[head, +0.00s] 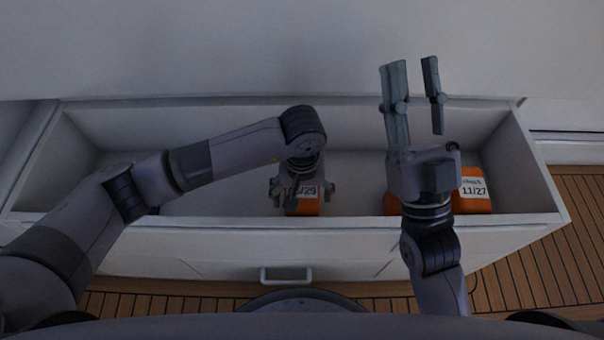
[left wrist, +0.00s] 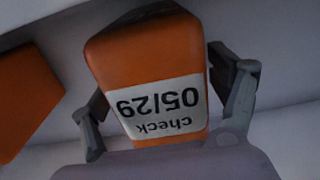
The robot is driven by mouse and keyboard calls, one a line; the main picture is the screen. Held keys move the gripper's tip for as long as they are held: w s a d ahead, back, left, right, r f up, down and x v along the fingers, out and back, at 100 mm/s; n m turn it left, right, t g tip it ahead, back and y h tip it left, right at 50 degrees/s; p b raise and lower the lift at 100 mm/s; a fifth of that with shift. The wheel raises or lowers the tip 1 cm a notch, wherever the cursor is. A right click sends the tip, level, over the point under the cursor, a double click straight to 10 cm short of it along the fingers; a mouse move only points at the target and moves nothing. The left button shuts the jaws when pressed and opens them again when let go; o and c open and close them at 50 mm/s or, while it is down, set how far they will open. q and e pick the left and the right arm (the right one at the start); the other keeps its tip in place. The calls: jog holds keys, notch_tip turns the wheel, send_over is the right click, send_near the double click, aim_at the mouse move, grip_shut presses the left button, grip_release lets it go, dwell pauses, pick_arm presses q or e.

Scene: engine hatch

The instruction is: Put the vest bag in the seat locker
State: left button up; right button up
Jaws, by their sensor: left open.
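An orange vest bag (head: 308,209) with a white label reading 05/29 is inside the open white seat locker (head: 215,230), near its front wall. It also shows in the left wrist view (left wrist: 150,55), with the label upside down. My left gripper (head: 302,191) is over this bag, with open fingers on either side of it. Whether they touch it I cannot tell. Another orange bag (head: 472,203), labelled 11/27, lies at the locker's right end. My right gripper (head: 413,82) is raised above that end, open and empty, with its fingers pointing up the picture.
Orange also shows left of my right wrist (head: 392,204); whether it is a separate bag is hidden. The locker front has a handle (head: 286,274). Wooden planking (head: 575,205) lies at the right and below. The locker's left part looks mostly bare, partly hidden by my left arm.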

pick_arm(q)
notch_tip(320, 180, up, 6)
jog(key=shift+p, duration=0.8)
notch_tip(320, 180, up, 5)
jog(key=shift+r+p, duration=0.1)
jog(key=shift+p, duration=0.5)
jog(key=shift+r, duration=0.15)
pick_arm(e)
jog(key=w+f+g+h, duration=0.3)
jog(key=w+f+g, duration=0.2)
jog(key=f+g, duration=0.3)
notch_tip(320, 180, down, 4)
jog(key=shift+d, duration=0.2)
